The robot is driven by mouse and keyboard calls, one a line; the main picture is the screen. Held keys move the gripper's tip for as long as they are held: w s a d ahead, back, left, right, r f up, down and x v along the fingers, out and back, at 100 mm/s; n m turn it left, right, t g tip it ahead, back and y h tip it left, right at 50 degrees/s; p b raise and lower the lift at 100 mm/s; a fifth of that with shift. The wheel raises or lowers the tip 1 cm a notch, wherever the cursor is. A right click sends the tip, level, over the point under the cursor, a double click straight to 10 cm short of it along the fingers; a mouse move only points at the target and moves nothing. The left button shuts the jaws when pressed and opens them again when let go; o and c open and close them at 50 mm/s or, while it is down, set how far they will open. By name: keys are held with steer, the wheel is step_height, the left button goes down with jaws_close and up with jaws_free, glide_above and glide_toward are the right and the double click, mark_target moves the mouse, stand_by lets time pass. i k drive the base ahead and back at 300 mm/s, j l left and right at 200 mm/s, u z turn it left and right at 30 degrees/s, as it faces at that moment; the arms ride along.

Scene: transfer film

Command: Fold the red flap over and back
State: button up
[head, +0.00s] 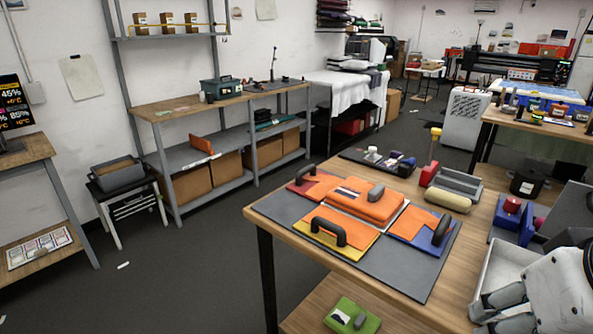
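A grey mat (278,212) lies on the wooden table, with several orange panels edged in red, yellow and blue. The red-edged flap (318,189) lies at the mat's far left corner with a dark handle (306,173) on it. The yellow-edged panel (345,243) with a black arched handle is nearer. The blue-edged panel (416,226) with a dark handle is at the right. A thick orange pad (365,199) on a white base lies between them. My gripper (492,310) is at the bottom right, apart from the flap; its finger opening is unclear.
A grey tray (457,185), a yellow roller (447,201) and a dark tray of small items (380,160) stand behind the mat. A white bin (497,268) is beside my arm. A green block (352,317) lies on the lower shelf. The floor left of the table is mostly clear.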

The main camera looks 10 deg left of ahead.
mark_target(300, 187)
steer(key=u, duration=0.4)
steer(key=i+j+u, duration=0.1)
steer(key=i+j, duration=0.15)
steer(key=i, duration=0.15)
steer(key=i+j, duration=0.25)
steer(key=i, duration=0.15)
steer(key=i+j+u, duration=0.15)
steer(key=i, duration=0.25)
steer(key=j, duration=0.05)
